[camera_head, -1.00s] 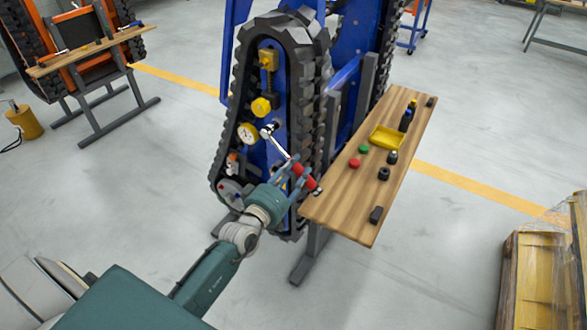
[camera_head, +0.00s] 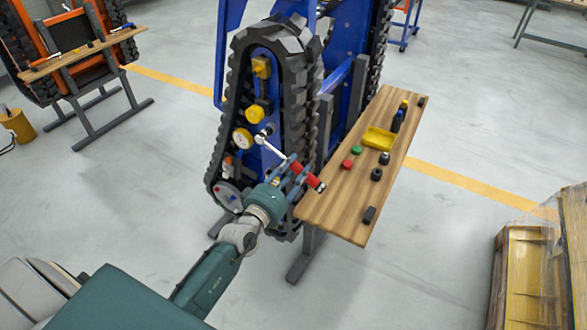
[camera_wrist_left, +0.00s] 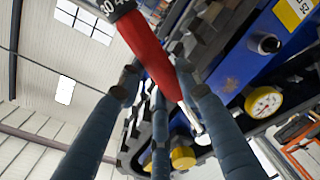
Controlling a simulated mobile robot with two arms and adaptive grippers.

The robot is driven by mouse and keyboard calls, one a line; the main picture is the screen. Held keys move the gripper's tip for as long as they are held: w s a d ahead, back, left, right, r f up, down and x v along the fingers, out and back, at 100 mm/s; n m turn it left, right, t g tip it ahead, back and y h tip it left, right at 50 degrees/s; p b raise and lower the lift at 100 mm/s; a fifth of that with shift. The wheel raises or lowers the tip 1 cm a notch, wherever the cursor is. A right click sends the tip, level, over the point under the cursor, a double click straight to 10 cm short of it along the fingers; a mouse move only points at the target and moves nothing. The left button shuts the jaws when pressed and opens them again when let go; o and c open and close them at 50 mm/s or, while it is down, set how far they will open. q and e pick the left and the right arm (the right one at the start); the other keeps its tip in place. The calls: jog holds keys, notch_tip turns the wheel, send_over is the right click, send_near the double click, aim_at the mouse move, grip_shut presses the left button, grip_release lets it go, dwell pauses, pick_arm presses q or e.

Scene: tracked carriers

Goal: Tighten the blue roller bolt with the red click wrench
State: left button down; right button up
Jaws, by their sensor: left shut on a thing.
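My left gripper (camera_head: 291,174) is shut on the red handle of the click wrench (camera_head: 309,177) beside the blue carrier (camera_head: 272,155). The wrench's silver shaft slants up left, and its head (camera_head: 263,135) is against the carrier's side panel, inside the track loop. The bolt under the head is hidden, so I cannot tell how they fit. In the left wrist view, the red handle (camera_wrist_left: 147,52) passes between my blue-grey fingers (camera_wrist_left: 160,115), with a black, numbered end at the top. A round metal fitting (camera_wrist_left: 264,43) shows on the blue panel. My right gripper is out of view.
A wooden bench (camera_head: 335,208) stands right of the track, close to the handle's end. It holds a yellow tray (camera_head: 379,138), red and green buttons and dark parts. A gauge (camera_head: 242,138) and yellow knob (camera_head: 254,114) sit near the wrench head. A crate (camera_head: 525,270) stands at right.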

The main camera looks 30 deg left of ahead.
pick_arm(q)
jog(key=shift+d+r+n+p, duration=0.2)
jog(key=shift+r+n+p, duration=0.25)
jog(key=shift+r, duration=0.2)
jog(key=shift+f, duration=0.15)
jog(key=shift+a+f+m+b, duration=0.3)
jog(key=shift+f+m+b, duration=0.25)
jog(key=shift+m, duration=0.1)
jog(key=shift+a+f+m+b, duration=0.2)
jog(key=shift+f+m+b, duration=0.1)
jog(key=shift+f+b, duration=0.15)
jog(key=shift+a+f, duration=0.1)
jog(key=shift+f+m, duration=0.1)
jog(key=shift+m, duration=0.2)
jog(key=shift+w+a+f+m+b, duration=0.1)
jog(key=shift+a+f+m+b, duration=0.25)
jog(key=shift+f+m+b, duration=0.15)
